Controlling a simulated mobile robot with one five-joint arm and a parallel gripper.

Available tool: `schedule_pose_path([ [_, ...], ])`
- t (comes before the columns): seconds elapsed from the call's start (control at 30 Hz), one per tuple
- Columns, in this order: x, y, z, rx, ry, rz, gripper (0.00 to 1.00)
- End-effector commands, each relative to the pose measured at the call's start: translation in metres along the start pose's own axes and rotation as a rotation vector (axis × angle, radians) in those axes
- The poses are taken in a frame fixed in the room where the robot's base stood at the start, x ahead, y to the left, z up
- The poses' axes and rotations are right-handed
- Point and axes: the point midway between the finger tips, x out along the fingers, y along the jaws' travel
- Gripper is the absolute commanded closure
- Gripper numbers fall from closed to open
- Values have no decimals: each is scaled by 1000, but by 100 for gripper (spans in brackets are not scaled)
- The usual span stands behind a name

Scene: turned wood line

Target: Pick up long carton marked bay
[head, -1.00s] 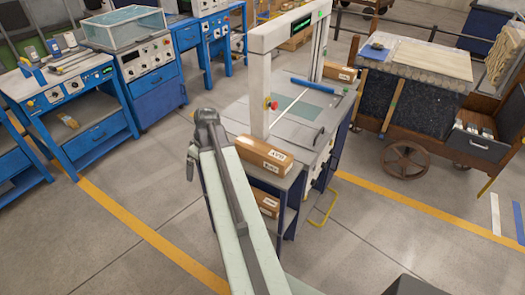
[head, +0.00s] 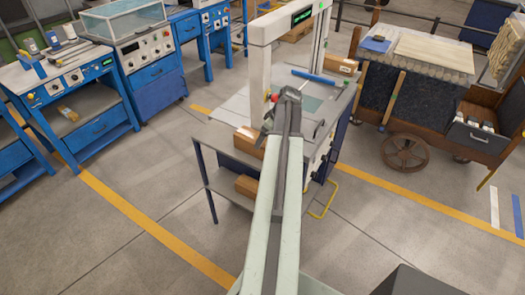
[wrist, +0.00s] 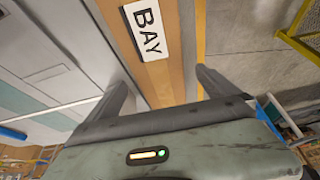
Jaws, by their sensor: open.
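The long brown carton (wrist: 160,82) carries a white label reading BAY and lies between the two fingers of my gripper (wrist: 160,80) in the wrist view. The fingers are open, one on each side of it, and I cannot tell whether they touch it. In the head view a brown carton (head: 246,138) lies on the front edge of the machine table, partly hidden by my arm, with my gripper (head: 267,120) over its right end.
Another brown carton (head: 246,186) lies on the shelf below. A further carton (head: 342,66) sits at the table's far right. The white machine frame (head: 262,75) stands close behind my gripper. A wooden cart (head: 405,150) is to the right.

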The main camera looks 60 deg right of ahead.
Motion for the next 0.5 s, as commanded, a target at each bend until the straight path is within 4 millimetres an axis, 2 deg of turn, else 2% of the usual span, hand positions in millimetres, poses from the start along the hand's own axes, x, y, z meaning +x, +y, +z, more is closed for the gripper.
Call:
schedule_pose_path([
  [0.3, 51, 1, 1, 0, -1, 0, 2],
  [0.5, 49, 1, -2, 1, -1, 0, 2],
])
